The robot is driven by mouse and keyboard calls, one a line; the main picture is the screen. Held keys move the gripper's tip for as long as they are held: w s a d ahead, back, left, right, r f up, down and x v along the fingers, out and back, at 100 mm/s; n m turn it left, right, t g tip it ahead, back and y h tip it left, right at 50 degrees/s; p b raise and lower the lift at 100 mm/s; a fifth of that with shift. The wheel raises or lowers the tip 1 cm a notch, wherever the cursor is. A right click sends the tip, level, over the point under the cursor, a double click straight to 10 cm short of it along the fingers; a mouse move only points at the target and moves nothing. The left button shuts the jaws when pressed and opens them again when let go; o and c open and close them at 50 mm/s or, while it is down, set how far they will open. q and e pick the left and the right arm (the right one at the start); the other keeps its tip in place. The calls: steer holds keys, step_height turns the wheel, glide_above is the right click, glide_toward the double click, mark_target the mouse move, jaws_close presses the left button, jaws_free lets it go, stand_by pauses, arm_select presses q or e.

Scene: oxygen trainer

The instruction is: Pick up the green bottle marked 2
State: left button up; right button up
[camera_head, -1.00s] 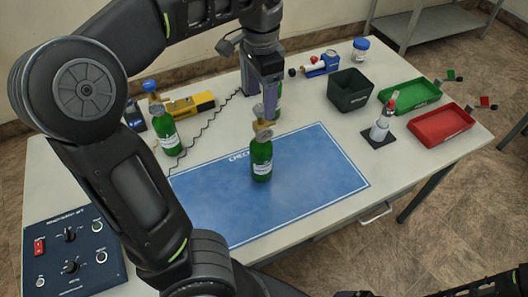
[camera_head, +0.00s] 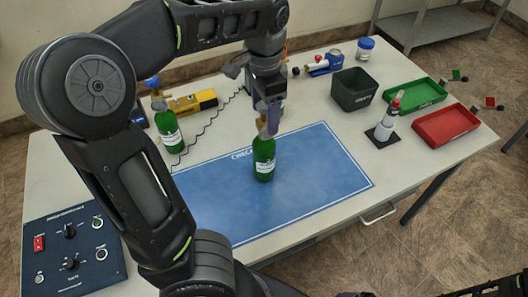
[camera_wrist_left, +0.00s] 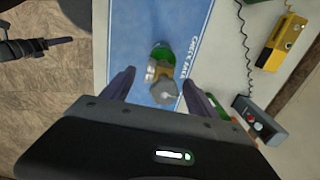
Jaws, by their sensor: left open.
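A green bottle (camera_head: 264,160) with a white label and a brass-coloured valve stands upright on the blue mat; its number is too small to read. My left gripper (camera_head: 272,128) is open and points down at the bottle's top. In the left wrist view the bottle's valve (camera_wrist_left: 163,88) shows between the two spread fingers (camera_wrist_left: 159,76), with no clear contact. A second green bottle (camera_head: 169,128) stands at the left.
The blue mat (camera_head: 320,185) is otherwise clear. A dark bin (camera_head: 353,90), a green tray (camera_head: 415,93) and a red tray (camera_head: 446,125) stand to the right, with a white bottle (camera_head: 386,126) nearer. A control panel (camera_head: 70,250) lies at the front left.

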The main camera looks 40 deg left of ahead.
arm_select(q)
step_height(320, 180, down, 2)
steer(key=shift+f, duration=0.1)
steer(key=shift+c, duration=0.5)
jaws_close()
stand_by(0.6)
